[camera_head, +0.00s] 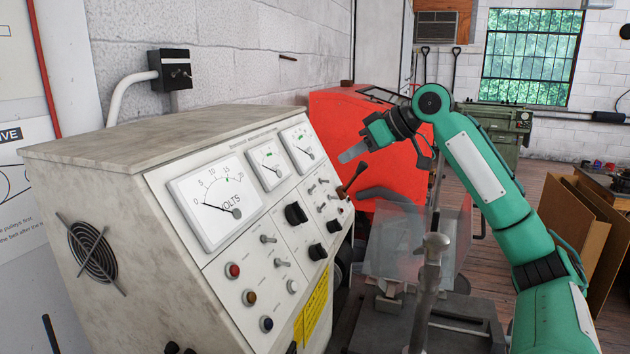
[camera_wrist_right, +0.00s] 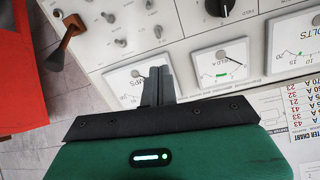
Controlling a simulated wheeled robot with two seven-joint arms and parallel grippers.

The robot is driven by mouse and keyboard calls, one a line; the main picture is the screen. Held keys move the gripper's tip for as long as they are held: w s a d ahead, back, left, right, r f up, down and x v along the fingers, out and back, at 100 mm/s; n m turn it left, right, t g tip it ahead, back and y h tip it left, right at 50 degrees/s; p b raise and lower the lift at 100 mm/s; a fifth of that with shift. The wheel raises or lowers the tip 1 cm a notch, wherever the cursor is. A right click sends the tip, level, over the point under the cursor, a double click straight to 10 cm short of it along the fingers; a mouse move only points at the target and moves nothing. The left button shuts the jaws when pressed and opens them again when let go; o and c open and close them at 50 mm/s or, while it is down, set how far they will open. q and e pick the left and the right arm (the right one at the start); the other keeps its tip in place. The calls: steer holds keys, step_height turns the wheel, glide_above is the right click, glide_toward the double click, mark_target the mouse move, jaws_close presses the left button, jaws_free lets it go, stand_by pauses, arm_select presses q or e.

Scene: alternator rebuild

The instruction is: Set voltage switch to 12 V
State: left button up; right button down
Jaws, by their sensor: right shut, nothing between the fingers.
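The test bench panel (camera_head: 255,215) carries several small toggle switches, among them one (camera_head: 268,239) below the large VOLTS meter (camera_head: 208,203) and one (camera_head: 311,189) at the upper right. Labels are too small to read, so I cannot tell which is the voltage switch or how it is set. My right gripper (camera_head: 352,154) is shut and empty, at the far right end of the panel, apart from the switches. In the right wrist view, its closed fingers (camera_wrist_right: 157,85) appear in front of a small meter (camera_wrist_right: 128,82), with toggle switches (camera_wrist_right: 120,43) beyond. My left gripper is out of view.
Black rotary knobs (camera_head: 295,213) and coloured lamps (camera_head: 233,270) also sit on the panel. A lever with a dark knob (camera_head: 358,173) projects at its right edge. A clear guard (camera_head: 395,240) and a grey upright lever (camera_head: 434,247) stand to the right, near a red cabinet (camera_head: 335,115).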

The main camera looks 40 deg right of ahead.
steer(key=p, duration=0.3)
glide_toward(305, 182)
steer(key=x, duration=0.4)
steer(key=shift+w+a+f, duration=0.2)
steer(key=shift+w+a, duration=0.05)
steer(key=shift+x, duration=0.8)
steer(key=shift+f, duration=0.1)
